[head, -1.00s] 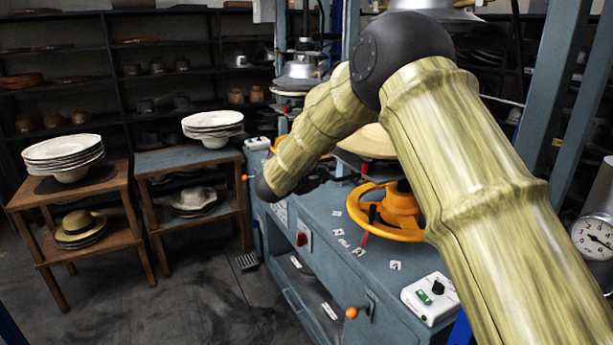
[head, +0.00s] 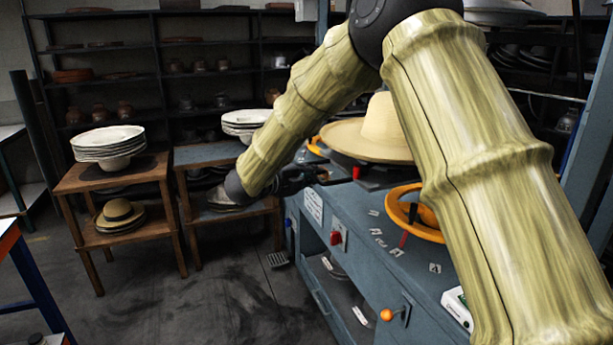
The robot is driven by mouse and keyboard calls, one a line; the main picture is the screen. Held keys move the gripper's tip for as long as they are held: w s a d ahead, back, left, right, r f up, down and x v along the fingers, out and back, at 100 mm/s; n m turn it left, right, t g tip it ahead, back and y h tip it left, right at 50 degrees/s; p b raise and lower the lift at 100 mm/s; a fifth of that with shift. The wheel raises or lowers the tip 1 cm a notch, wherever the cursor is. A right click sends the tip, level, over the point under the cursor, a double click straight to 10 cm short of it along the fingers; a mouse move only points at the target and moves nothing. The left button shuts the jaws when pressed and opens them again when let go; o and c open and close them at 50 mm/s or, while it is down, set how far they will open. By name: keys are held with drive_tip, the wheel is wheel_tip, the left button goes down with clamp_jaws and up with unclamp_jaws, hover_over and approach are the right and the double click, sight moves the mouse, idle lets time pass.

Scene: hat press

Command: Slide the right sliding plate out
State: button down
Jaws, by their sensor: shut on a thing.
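A straw hat (head: 382,135) with a wide brim sits on the right sliding plate, whose dark edge (head: 378,181) shows just under the brim on the blue press bench. Most of the plate is hidden by the hat and my arm. My dark gripper (head: 318,177) is at the near left side of the hat, by the plate's front edge, and is shut on what looks like the plate's handle. The fingertips are small and dark, so the exact contact is hard to see.
Wooden stands with white hat stacks (head: 108,142) are at left. The floor in front is clear.

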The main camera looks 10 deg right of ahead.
drive_tip(key=shift+a+f, duration=0.1)
drive_tip(key=shift+a, duration=0.05)
drive_tip(key=c, duration=1.5)
unclamp_jaws()
drive_tip(key=shift+a, duration=0.2)
drive_tip(key=shift+d, duration=0.1)
drive_tip(key=shift+d, duration=0.1)
drive_tip(key=v, duration=1.2)
